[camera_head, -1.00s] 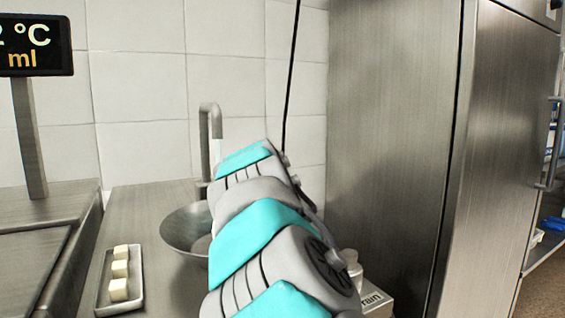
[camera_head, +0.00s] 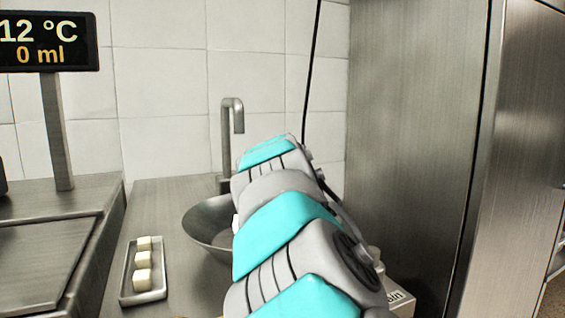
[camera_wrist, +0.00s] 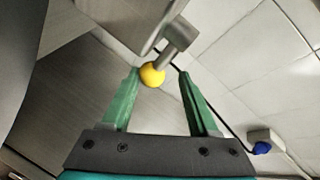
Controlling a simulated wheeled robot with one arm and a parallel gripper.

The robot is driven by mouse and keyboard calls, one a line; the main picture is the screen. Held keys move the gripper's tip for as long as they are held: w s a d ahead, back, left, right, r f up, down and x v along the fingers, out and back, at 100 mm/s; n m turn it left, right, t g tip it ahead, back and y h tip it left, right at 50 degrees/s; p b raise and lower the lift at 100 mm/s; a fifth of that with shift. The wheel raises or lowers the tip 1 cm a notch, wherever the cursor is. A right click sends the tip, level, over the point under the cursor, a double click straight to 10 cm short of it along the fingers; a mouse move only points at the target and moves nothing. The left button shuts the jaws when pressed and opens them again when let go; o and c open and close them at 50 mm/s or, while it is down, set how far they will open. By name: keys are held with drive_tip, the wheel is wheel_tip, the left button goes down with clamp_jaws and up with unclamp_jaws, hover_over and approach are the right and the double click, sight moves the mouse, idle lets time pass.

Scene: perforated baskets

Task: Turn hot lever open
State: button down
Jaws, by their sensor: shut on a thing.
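In the wrist view my gripper (camera_wrist: 158,76) has green fingers on either side of a yellow ball-shaped knob (camera_wrist: 152,75), and it is shut on that knob. A grey metal piece (camera_wrist: 178,40) shows just behind the knob. No label marks either knob as the hot lever. A blue knob (camera_wrist: 262,148) on a pale block sits at the lower right of the wrist view, apart from my fingers. In the head view the curved tap spout (camera_head: 233,105) stands above a round metal basin (camera_head: 205,225). My arm hides my gripper and the levers there.
A display (camera_head: 50,42) on a post reads 12 °C and 0 ml. A tray (camera_head: 128,292) with white cubes lies on the counter left of the basin. A tall steel cabinet (camera_head: 410,130) stands close on the right. A tiled wall (camera_head: 165,80) is behind.

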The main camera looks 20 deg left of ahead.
drive_tip(key=r, duration=0.1)
drive_tip(key=s+a+r, duration=0.1)
drive_tip(key=shift+r+y, duration=0.35)
drive_tip(key=shift+y, duration=0.05)
drive_tip(key=c, duration=0.6)
unclamp_jaws()
drive_tip(key=shift+o, duration=0.4)
drive_tip(key=shift+s, duration=0.2)
drive_tip(key=f+b+v, duration=0.1)
drive_tip(key=b+v, duration=0.4)
drive_tip(key=v, duration=0.3)
drive_tip(key=shift+s+d, duration=0.25)
